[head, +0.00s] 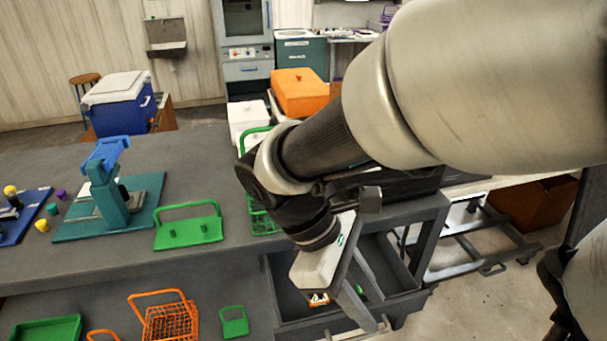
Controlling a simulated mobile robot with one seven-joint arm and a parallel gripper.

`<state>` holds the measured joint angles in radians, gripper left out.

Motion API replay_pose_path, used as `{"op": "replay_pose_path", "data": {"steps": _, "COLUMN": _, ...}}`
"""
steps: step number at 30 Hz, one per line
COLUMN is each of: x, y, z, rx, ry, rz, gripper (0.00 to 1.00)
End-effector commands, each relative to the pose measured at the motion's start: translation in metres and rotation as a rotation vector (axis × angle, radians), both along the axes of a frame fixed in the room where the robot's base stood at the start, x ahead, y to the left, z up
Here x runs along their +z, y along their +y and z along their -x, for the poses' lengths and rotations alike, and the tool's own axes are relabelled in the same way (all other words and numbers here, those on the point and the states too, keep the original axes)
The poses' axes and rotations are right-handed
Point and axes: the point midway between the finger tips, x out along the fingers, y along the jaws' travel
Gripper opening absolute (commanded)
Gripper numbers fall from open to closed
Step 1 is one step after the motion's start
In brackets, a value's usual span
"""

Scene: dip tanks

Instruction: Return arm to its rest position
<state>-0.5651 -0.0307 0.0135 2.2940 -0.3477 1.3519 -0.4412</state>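My arm reaches in from the upper right and bends down at the wrist. My gripper (362,262) hangs tilted over the dark open-topped tank or tray (290,322) at the front edge of the grey counter. I see nothing clearly held. A small orange and white detail shows at the hand's lower end; I cannot tell what it is.
A green handled carrier (188,231) and a teal press-like device (108,192) stand on the counter (215,160). A green basket (262,215) is close behind my wrist. Below are an orange wire basket (168,318) and green trays (48,330). An orange box (300,92) is behind.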

Motion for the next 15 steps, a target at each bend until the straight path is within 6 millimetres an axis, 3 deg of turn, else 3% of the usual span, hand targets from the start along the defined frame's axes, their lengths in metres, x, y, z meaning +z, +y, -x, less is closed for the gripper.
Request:
{"op": "replay_pose_path", "data": {"steps": 1, "x": 0.026, "y": -0.020, "z": 0.002, "rx": -0.134, "ry": -0.086, "rz": -0.057, "gripper": 0.29}}
{"op": "replay_pose_path", "data": {"steps": 7, "x": 0.078, "y": -0.070, "z": 0.012, "rx": -0.624, "ry": -0.427, "rz": -0.264, "gripper": 0.29}}
{"op": "replay_pose_path", "data": {"steps": 15, "x": 0.137, "y": -0.052, "z": -0.019, "rx": -1.008, "ry": -0.843, "rz": -0.596, "gripper": 0.29}}
